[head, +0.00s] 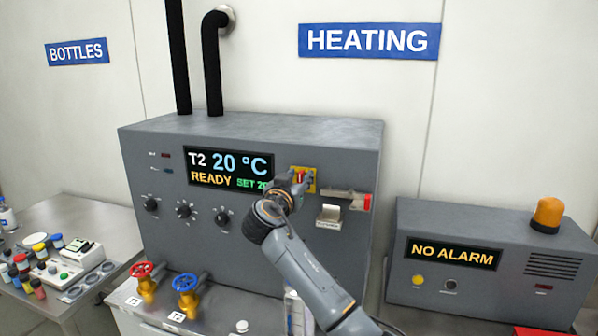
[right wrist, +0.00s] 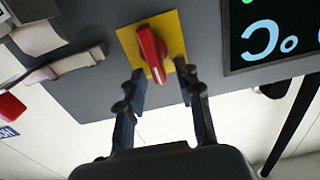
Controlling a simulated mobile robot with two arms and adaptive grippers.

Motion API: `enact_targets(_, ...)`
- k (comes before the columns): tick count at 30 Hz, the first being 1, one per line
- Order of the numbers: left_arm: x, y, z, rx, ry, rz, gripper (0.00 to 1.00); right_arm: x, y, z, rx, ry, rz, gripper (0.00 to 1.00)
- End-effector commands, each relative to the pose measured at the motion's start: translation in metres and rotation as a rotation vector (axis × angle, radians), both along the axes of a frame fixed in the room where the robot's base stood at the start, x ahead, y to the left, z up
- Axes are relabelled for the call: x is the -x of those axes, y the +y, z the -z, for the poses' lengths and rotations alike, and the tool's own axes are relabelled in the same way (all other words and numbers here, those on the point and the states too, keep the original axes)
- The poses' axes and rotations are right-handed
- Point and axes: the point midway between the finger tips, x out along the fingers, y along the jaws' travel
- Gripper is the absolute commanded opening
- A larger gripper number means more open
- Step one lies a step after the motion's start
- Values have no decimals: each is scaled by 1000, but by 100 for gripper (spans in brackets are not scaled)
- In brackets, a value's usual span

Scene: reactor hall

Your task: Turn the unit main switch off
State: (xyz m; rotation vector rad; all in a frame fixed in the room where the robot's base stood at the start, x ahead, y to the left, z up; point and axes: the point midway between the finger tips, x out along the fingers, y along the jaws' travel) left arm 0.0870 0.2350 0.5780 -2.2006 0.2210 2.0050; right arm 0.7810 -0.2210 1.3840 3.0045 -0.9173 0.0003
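The unit main switch appears to be the red rotary handle on a yellow plate (head: 311,181) on the front of the grey heating unit (head: 250,135). In the right wrist view the red handle (right wrist: 152,54) stands on its yellow plate (right wrist: 172,28), slightly tilted in the picture. My right gripper (head: 297,181) is at the switch and partly covers it in the head view. In the right wrist view its two fingers (right wrist: 162,83) are apart, with the handle between and just beyond their tips. I cannot tell whether they touch it. My left gripper is not in view.
The unit's display (head: 230,167) reads T2 20 °C, READY. A red-ended part (head: 361,202) and a pale lever (head: 328,214) sit right of the switch. Red (head: 146,275) and blue (head: 186,289) valves are below. An alarm box (head: 480,270) reads NO ALARM.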

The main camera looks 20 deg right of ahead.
Motion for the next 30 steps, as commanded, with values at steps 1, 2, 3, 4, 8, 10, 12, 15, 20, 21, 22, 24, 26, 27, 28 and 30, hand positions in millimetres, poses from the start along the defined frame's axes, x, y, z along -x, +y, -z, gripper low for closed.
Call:
enact_targets(1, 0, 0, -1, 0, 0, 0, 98, -1, -1, 0, 0, 1, 1, 35)
enact_targets(2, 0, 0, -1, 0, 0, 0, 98, -2, -1, 0, -1, 1, 0, 35)
enact_targets(3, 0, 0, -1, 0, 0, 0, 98, -2, -2, 0, -1, 1, 0, 35)
enact_targets(4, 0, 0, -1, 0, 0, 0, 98, -2, -2, 0, 0, 0, 0, 35)
enact_targets(8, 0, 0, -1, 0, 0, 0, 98, -2, -2, 1, 0, 0, 0, 35)
enact_targets(10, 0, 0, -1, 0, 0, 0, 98, -2, -2, 1, 0, 0, 0, 31)
enact_targets(12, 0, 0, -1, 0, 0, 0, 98, -2, -2, 1, 0, 0, 0, 17)
enact_targets(15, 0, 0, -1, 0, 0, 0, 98, -2, -2, 1, 1, 1, 0, 0)
enact_targets(20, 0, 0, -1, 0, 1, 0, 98, -2, -2, 1, 1, 1, 0, 0)
enact_targets(21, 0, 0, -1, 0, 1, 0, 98, -2, -2, 1, 2, 1, 0, 0)
enact_targets(22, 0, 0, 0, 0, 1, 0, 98, -2, -2, 1, 3, 2, 0, 0)
enact_targets(24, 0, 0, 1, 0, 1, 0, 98, -2, -1, 1, 9, 8, 0, 0)
enact_targets(26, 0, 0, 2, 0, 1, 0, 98, -2, -1, 2, 20, 15, 0, 0)
enact_targets(27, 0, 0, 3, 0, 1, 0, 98, -2, -1, 2, 28, 20, 0, 0)
enact_targets(28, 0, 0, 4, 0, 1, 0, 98, -3, -1, 2, 38, 27, 1, 0)
enact_targets(30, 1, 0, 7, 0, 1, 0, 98, -3, 0, 3, 64, 44, 1, 0)
